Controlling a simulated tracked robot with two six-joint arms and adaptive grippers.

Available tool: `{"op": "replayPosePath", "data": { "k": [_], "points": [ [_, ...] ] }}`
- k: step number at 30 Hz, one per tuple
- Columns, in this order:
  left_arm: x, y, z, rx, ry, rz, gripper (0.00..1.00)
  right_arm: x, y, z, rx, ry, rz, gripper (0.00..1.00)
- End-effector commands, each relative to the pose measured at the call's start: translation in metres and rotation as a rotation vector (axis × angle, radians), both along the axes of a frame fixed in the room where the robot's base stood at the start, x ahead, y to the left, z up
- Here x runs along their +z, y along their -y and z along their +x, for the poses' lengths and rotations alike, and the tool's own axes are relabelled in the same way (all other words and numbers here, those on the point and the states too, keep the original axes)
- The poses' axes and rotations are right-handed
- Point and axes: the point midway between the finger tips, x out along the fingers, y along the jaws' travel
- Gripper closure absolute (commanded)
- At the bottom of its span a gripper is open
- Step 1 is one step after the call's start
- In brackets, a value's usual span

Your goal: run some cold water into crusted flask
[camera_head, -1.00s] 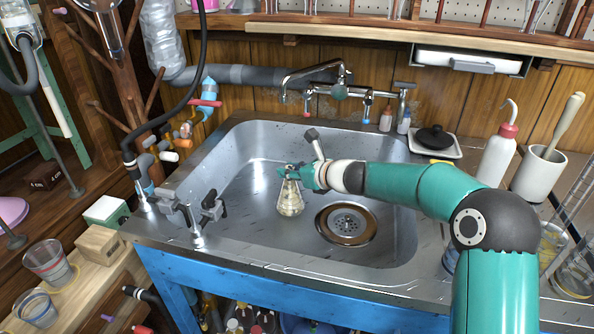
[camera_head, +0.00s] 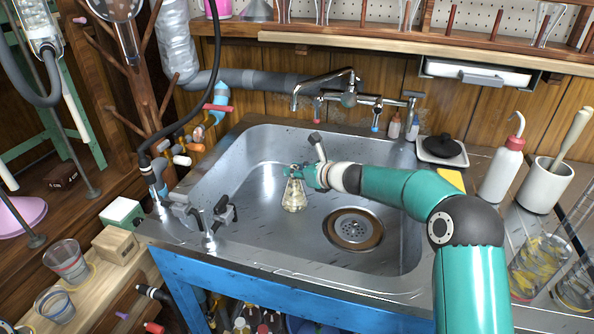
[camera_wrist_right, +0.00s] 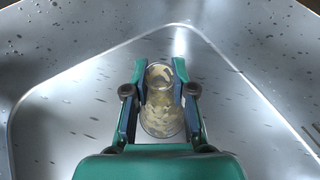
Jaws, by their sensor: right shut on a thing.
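The crusted flask (camera_head: 293,196) is a small clear conical flask with pale yellowish patches on its glass. It is upright in the left part of the sink (camera_head: 255,215), and I cannot tell whether it touches the bottom. My right gripper (camera_head: 297,171) is shut on its neck from the right. In the right wrist view the fingers (camera_wrist_right: 160,90) press on both sides of the flask (camera_wrist_right: 161,118). The tap (camera_head: 349,98) with its curved spout and red and blue marks is at the back wall, behind the flask. My left gripper is not in view.
The drain (camera_head: 353,229) lies right of the flask. Small lab taps (camera_head: 208,222) stand on the sink's left front rim. A wash bottle (camera_head: 502,168), a mortar with pestle (camera_head: 543,185) and a black-lidded dish (camera_head: 441,147) stand right of the sink. Beakers (camera_head: 66,261) stand at far left.

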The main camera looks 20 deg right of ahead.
Motion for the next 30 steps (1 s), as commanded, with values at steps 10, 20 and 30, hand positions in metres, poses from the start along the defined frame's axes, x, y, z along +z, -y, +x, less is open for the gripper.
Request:
{"op": "replayPosePath", "data": {
  "k": [10, 20, 30],
  "points": [
    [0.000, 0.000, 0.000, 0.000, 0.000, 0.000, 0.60, -0.004, 0.000, -0.001, 0.001, -0.007, -0.002, 0.46],
    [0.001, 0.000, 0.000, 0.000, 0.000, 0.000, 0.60, 0.001, 0.004, -0.009, 0.001, -0.005, -0.001, 0.46],
    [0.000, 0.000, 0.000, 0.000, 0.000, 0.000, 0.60, 0.024, 0.030, -0.062, -0.002, -0.006, 0.000, 0.46]
  ]
}}
